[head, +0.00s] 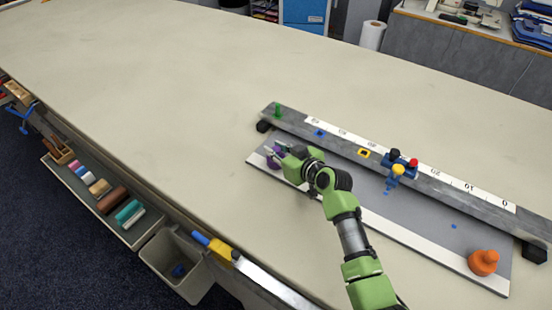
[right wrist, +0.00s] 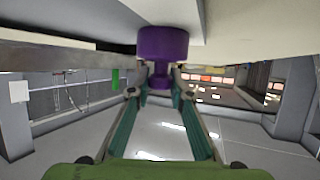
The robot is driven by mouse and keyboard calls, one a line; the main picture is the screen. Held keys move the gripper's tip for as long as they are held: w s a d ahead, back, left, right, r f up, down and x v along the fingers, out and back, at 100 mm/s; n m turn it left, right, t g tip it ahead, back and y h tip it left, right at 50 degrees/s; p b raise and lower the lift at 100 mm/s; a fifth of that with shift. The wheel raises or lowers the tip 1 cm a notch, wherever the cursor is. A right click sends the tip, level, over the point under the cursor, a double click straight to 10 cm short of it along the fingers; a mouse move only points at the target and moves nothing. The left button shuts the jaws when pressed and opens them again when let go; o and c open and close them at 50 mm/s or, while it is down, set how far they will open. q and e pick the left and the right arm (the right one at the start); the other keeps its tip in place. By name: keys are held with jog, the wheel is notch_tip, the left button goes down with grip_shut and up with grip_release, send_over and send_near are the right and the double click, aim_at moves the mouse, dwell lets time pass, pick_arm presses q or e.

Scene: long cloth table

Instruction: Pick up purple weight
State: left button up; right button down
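The purple weight (head: 273,162) stands at the left end of the grey board, partly hidden behind my right gripper (head: 276,151) in the head view. In the right wrist view the purple weight (right wrist: 163,44) shows upside down, wide body above and narrow knob below. My right gripper's fingers (right wrist: 161,80) reach to either side of its narrow part, with a small gap seeming to remain on each side. An orange weight (head: 483,262) stands at the board's right end. My left gripper is out of view.
A long grey beam with a number scale (head: 455,181) runs behind the board (head: 425,218) on black feet. A yellow peg (head: 396,172) and red and blue pieces sit near its middle, a green peg (head: 277,110) at its left end. The table (head: 150,90) is clear to the left.

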jog(key=shift+w+r, duration=0.1)
jog(key=shift+r, duration=0.1)
jog(key=shift+r, duration=0.1)
